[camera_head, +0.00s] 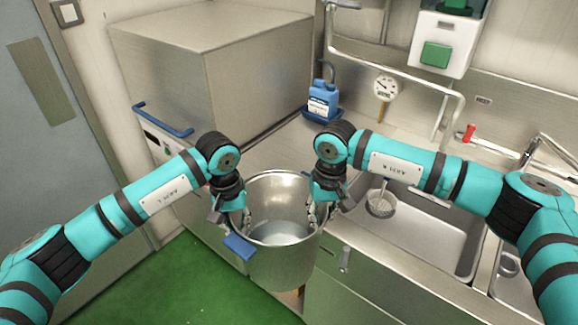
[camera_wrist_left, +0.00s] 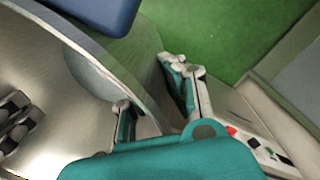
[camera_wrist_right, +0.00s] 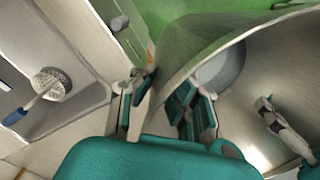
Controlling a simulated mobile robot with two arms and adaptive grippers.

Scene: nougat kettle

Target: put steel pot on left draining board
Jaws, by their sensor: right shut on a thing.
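The steel pot (camera_head: 285,268) is upright in front of the counter edge, with a blue handle (camera_head: 240,246) toward the lower left. My right gripper (camera_head: 318,215) is shut on its right rim; the right wrist view shows the pot wall (camera_wrist_right: 225,45) between the fingers. My left gripper (camera_head: 232,215) is at the left rim. In the left wrist view its fingers (camera_wrist_left: 155,103) stand apart on either side of the pot wall (camera_wrist_left: 100,65). The left draining board (camera_head: 275,152) is the steel surface behind the pot, left of the sink; the arms and pot partly hide it.
A blue bottle (camera_head: 322,102) stands at the back of the draining board. The sink basin (camera_head: 430,232) with a strainer-like tool (camera_head: 381,203) is at the right. A big steel box-shaped machine (camera_head: 215,75) with a blue handle bar stands left. Green floor lies below.

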